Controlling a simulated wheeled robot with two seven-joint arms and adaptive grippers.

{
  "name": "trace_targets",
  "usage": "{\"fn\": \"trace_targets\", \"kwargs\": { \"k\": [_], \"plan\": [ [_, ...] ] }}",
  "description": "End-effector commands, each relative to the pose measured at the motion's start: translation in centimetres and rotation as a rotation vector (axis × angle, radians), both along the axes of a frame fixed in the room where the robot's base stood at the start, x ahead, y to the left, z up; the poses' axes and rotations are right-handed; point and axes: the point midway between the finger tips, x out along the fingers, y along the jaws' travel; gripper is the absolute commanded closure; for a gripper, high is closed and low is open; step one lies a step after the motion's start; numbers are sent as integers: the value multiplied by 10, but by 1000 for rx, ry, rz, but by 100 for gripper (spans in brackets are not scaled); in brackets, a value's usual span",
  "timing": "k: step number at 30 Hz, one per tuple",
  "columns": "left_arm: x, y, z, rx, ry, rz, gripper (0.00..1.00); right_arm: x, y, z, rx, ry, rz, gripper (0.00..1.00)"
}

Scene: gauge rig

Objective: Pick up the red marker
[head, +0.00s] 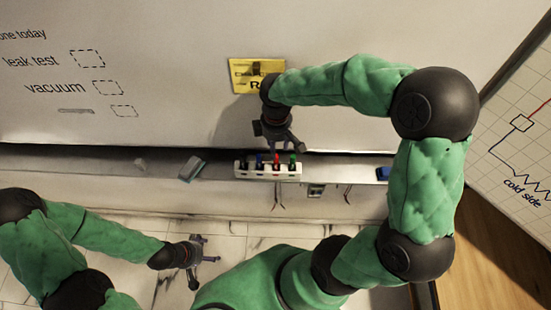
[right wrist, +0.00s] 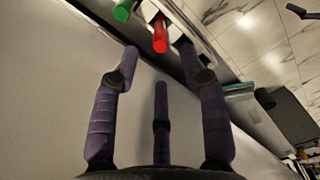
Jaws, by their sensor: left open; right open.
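The red marker (head: 276,160) stands in a white marker holder (head: 268,176) on the ledge below the whiteboard, between a blue and a green marker. In the right wrist view the red marker (right wrist: 160,36) is near the top, ahead of and between the spread fingertips. My right gripper (head: 282,147) is open and empty, just above the holder on its board side, apart from the marker as far as I can tell. My left gripper (head: 207,259) is open and empty, low over the pale tiled area at lower left.
The green marker (head: 292,160) and the blue marker (head: 260,160) flank the red one closely. A grey-green block (head: 191,168) lies left of the holder and a blue item (head: 383,173) lies right. A yellow sign (head: 245,75) is on the whiteboard (head: 180,60).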

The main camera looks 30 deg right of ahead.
Motion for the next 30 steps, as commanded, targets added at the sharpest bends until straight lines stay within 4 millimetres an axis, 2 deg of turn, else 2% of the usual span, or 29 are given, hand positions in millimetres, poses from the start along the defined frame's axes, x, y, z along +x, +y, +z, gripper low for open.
{"fn": "trace_targets", "kwargs": {
  "k": [1,6,14,21,25,30],
  "plan": [
    [0,0,0,0,1,1,24,-1,0,-10,1,5,0,55],
    [0,0,2,0,1,1,24,0,0,-33,1,4,0,55],
    [0,0,6,0,0,0,24,0,0,-50,2,4,-2,55],
    [0,0,13,0,0,0,24,2,0,-82,1,3,-2,55],
    [0,0,13,0,0,0,24,1,1,-92,3,1,0,55],
    [0,0,13,0,0,0,24,2,1,-94,3,0,-1,55]
  ]
}}
